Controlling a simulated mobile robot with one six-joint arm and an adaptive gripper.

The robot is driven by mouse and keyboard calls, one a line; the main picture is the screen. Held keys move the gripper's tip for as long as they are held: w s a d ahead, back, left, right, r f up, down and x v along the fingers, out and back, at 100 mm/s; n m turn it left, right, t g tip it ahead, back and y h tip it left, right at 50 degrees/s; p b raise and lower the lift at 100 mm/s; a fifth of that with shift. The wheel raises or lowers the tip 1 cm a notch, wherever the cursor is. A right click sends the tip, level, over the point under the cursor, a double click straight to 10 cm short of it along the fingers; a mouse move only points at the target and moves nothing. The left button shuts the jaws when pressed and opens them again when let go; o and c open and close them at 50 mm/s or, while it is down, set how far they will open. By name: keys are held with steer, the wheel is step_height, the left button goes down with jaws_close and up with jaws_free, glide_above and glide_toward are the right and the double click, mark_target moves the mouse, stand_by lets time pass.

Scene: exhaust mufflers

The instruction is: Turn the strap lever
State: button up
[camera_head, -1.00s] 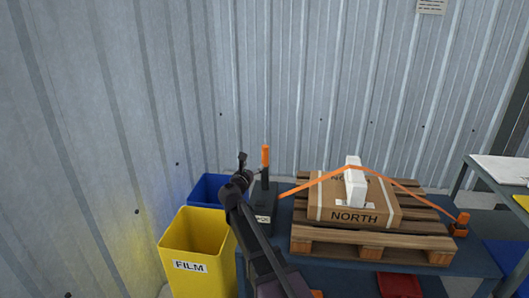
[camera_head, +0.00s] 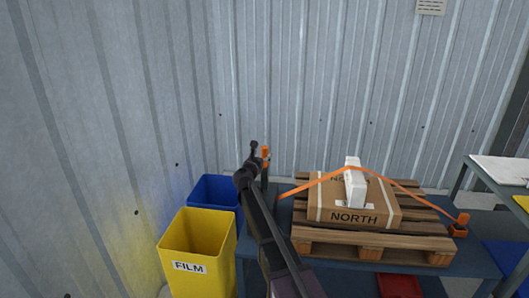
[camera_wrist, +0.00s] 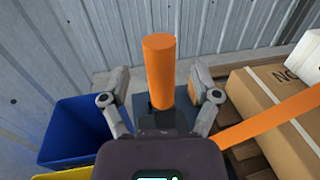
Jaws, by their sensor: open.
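The strap lever (camera_wrist: 159,70) has an orange handle that stands upright. In the wrist view it rises between the two fingers of my gripper (camera_wrist: 160,97), which are apart with a gap on each side of it. In the head view my gripper (camera_head: 256,160) is at the lever, and only the orange handle tip (camera_head: 265,154) shows beside it. The lever's base is mostly hidden by my arm. The orange strap (camera_head: 318,184) runs from the lever side up over a white block (camera_head: 355,183) on the carton (camera_head: 330,207) and down to an orange anchor (camera_head: 461,224).
The carton marked NORTH sits on a wooden pallet (camera_head: 375,238) on a blue table (camera_head: 340,266). A yellow FILM bin (camera_head: 190,246) and a blue bin (camera_head: 213,190) stand left of the table. A corrugated wall (camera_head: 300,80) is close behind. Another table (camera_head: 500,168) is at right.

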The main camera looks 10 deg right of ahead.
mark_target(263, 152)
steer(key=shift+x, duration=1.75)
jaws_close()
